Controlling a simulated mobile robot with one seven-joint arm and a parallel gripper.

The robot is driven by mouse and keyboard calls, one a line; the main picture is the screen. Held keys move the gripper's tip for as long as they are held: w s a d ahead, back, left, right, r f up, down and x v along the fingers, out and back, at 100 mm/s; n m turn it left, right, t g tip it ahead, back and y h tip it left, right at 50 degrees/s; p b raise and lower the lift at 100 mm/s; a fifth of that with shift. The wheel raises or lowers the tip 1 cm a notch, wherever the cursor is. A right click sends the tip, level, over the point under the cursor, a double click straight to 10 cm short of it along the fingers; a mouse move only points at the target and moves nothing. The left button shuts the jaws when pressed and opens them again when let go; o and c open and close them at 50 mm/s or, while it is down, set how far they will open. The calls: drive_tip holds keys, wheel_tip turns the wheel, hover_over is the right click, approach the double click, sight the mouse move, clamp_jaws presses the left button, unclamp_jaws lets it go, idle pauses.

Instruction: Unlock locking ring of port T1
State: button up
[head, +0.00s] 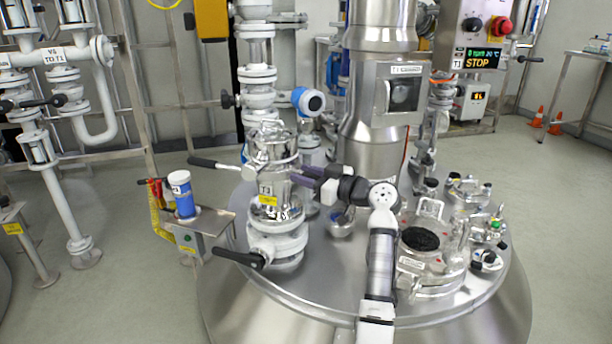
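The charging port (277,206) is a shiny steel fitting on top of a white flanged valve, left of centre on the vessel lid. A small tag and a yellow label are on its front; the tag is too small to read surely. A steel clamp-like ring (270,158) goes around its upper part, below the closed top. A lever with a black grip (213,164) sticks out to the left at ring height. My gripper (298,178), with dark purple fingers, reaches in from the right, its tips close beside the port. Contact and the gap between the fingers are unclear.
A black-handled valve lever (238,258) juts left below the port. An open hatch (420,239) with dark contents and several small fittings stand at right on the vessel lid (330,285). A tall steel column (375,130) rises behind my arm. A side shelf (205,222) holds a blue-and-white container (182,194).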

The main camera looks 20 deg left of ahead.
drive_tip(key=p+v, duration=0.1)
drive_tip(key=v, duration=1.2)
drive_tip(key=shift+s+d, duration=0.15)
drive_tip(key=shift+d, duration=0.2)
drive_tip(key=shift+d, duration=0.15)
